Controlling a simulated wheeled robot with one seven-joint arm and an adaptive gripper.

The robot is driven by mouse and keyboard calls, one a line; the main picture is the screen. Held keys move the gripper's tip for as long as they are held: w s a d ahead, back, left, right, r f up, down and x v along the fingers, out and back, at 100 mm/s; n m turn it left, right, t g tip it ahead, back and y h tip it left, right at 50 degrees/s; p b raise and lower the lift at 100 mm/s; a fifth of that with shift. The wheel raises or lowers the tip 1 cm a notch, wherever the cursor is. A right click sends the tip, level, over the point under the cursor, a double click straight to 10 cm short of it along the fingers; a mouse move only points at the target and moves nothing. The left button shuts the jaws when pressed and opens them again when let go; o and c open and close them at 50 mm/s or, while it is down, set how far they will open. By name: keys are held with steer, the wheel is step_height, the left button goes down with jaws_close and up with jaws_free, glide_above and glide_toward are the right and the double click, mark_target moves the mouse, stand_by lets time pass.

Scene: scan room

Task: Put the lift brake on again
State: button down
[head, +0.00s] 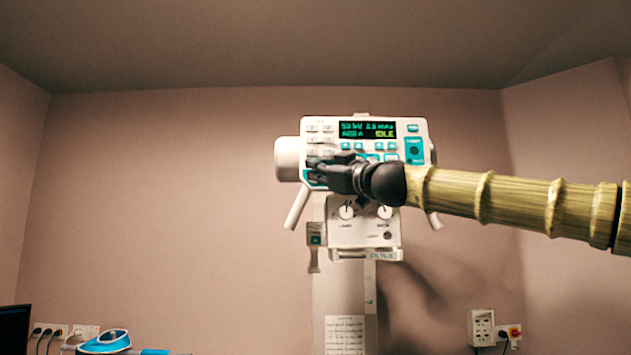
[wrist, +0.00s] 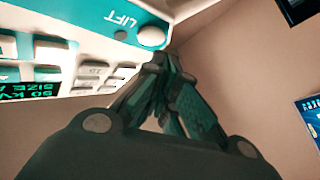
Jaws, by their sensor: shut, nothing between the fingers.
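The control head (head: 352,122) is a white panel on a column, with a lit display (head: 367,129) that reads IDLE. In the wrist view, a teal patch marked LIFT (wrist: 122,22) carries a round white button (wrist: 151,37) at the panel's edge. I cannot tell whether this button is pressed in. My gripper (head: 315,172) is in front of the panel's lower left corner in the head view and hides part of it. Its fingers are shut and empty. In the wrist view, the gripper's tips (wrist: 160,62) are close to the LIFT button; I cannot tell if they touch it.
Two handles slant down from the head, the left one (head: 297,208) clear to see. A lower box with two knobs (head: 346,211) hangs below. Wall sockets (head: 482,327) are at the lower right. A teal and white device (head: 104,342) is at the lower left. The air left of the head is free.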

steer(key=s+b, duration=0.2)
steer(key=s, duration=0.3)
stand_by(0.6)
stand_by(0.7)
